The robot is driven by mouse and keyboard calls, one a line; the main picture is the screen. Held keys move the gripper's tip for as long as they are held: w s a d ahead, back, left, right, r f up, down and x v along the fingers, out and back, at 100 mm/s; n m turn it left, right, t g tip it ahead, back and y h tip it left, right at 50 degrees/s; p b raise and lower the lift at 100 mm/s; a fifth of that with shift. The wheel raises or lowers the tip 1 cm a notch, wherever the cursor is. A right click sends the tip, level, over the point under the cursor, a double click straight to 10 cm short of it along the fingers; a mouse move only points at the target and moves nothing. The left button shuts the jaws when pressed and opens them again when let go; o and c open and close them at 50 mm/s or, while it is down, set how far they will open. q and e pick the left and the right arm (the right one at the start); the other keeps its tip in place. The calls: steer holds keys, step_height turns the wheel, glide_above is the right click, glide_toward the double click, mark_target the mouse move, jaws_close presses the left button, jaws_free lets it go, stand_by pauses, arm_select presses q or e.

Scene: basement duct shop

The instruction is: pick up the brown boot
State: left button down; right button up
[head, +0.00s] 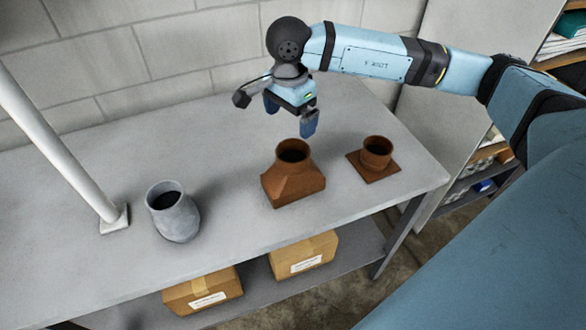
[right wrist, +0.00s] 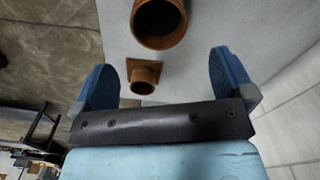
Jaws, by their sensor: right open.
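The brown boot (head: 293,185) stands on the grey bench, a boxy base tapering up to a round, open collar. In the right wrist view its round mouth (right wrist: 159,40) is at the top edge, cut off by the frame. My right gripper (head: 290,113) is open and empty, above and just behind the boot, apart from it. Its two blue fingers also show in the right wrist view (right wrist: 163,80), spread wide. My left gripper is not in view.
A brown round collar on a flat plate (head: 376,156) sits right of the boot. A grey fitting (head: 173,213) stands left, near a white pole (head: 60,150). Cardboard boxes (head: 203,291) lie on the lower shelf. A block wall (head: 150,50) backs the bench (head: 235,215).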

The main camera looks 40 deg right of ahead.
steer(key=p, duration=0.1)
glide_above(291, 161)
step_height(291, 161, down, 7)
steer(key=shift+w, duration=0.1)
step_height(291, 161, down, 5)
steer(key=shift+r+p, duration=0.1)
steer(key=shift+p, duration=0.8)
steer(key=shift+f, duration=0.4)
steer(key=shift+c, duration=0.5)
steer(key=c, duration=1.1)
